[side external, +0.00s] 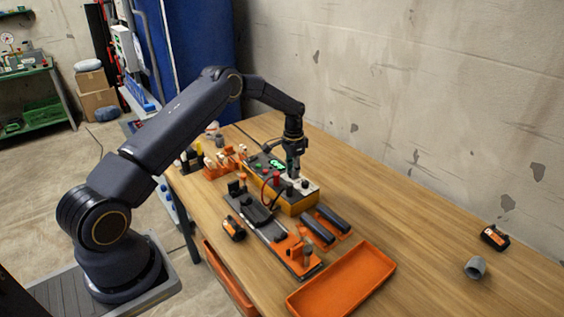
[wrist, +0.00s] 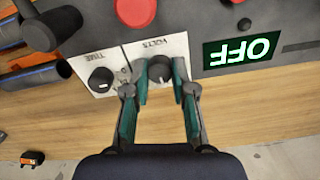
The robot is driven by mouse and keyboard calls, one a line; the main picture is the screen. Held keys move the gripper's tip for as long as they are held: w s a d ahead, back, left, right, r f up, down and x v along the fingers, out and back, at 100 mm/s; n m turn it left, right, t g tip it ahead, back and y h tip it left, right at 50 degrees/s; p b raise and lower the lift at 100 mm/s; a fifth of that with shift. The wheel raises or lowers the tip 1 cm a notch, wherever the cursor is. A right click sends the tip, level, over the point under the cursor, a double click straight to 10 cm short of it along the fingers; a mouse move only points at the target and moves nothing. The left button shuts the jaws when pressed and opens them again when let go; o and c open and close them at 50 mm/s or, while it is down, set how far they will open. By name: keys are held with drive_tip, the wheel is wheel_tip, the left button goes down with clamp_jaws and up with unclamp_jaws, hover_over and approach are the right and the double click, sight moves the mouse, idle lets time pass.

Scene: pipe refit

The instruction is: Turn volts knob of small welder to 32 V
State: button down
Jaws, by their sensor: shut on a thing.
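The small welder (side external: 297,203) is an orange and dark box on the wooden bench. In the wrist view its panel carries a dark VOLTS knob (wrist: 160,69) on a white label, seen upside down. My gripper (wrist: 160,84) is shut on the VOLTS knob, one finger on each side. In the side external view my gripper (side external: 294,172) reaches straight down onto the welder top. A green-lit display (wrist: 240,50) reads OFF upside down. A second dark knob labelled TIME (wrist: 101,80) sits left of the VOLTS knob. The volts scale is mostly hidden by the fingers.
An orange tray (side external: 342,283) lies at the bench front. Dark pipes (side external: 325,228) lie beside the welder. A red knob (wrist: 135,11) stands close behind the VOLTS knob. A grey elbow fitting (side external: 475,267) is at right. The bench along the wall is clear.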

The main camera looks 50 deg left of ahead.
drive_tip(key=shift+m, duration=0.3)
drive_tip(key=c, duration=1)
unclamp_jaws()
drive_tip(key=shift+o, duration=0.2)
wheel_tip(320, 180, up, 12)
